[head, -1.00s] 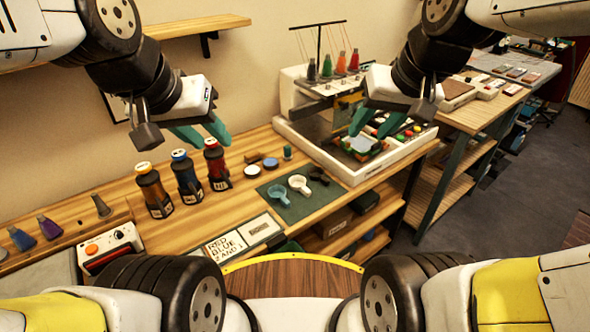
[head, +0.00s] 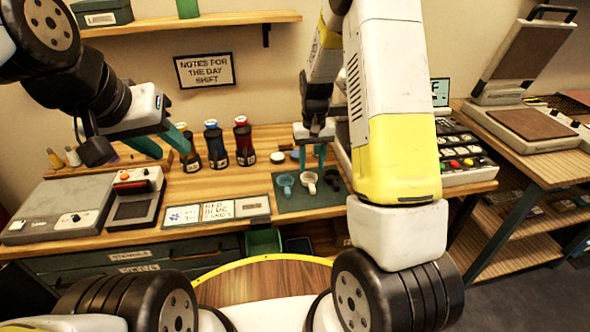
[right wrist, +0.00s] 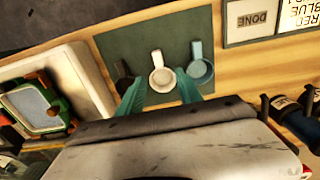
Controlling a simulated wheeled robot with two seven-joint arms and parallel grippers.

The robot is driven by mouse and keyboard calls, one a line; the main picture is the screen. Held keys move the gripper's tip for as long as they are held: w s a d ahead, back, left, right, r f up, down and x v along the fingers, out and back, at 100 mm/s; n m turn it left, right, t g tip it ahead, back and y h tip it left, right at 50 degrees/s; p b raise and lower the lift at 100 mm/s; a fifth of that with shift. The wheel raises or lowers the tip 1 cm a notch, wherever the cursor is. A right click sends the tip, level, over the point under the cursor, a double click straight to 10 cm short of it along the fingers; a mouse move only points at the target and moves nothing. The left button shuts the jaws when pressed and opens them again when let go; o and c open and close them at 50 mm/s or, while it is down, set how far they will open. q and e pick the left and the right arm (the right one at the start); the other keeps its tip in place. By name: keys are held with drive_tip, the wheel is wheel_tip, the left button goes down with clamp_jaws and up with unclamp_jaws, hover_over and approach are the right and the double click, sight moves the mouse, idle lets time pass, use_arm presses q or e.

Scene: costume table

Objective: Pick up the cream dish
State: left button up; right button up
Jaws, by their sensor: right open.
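The cream dish (head: 309,181), a small round cup with a handle, sits on the dark green mat (head: 290,205) between a blue dish (head: 285,183) and a dark dish (head: 333,180). In the right wrist view the cream dish (right wrist: 161,82) lies between the fingertips, handle pointing away from the gripper. My right gripper (head: 312,158) is open and points down over the dish; its height above it is hard to tell. It also shows in the right wrist view (right wrist: 160,90). My left gripper (head: 168,146) is open and empty, near the bottles at the left.
Several bottles, including a red-topped one (head: 244,142), stand behind and left of the mat. A card panel (head: 217,211) lies left of the mat. A white-rimmed tray (right wrist: 60,90) is beside the mat in the right wrist view. The other dishes flank the cream one closely.

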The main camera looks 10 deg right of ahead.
sight(312, 185)
drive_tip(key=f, duration=0.8)
drive_tip(key=shift+s+d, duration=0.1)
drive_tip(key=shift+s, duration=0.15)
clamp_jaws()
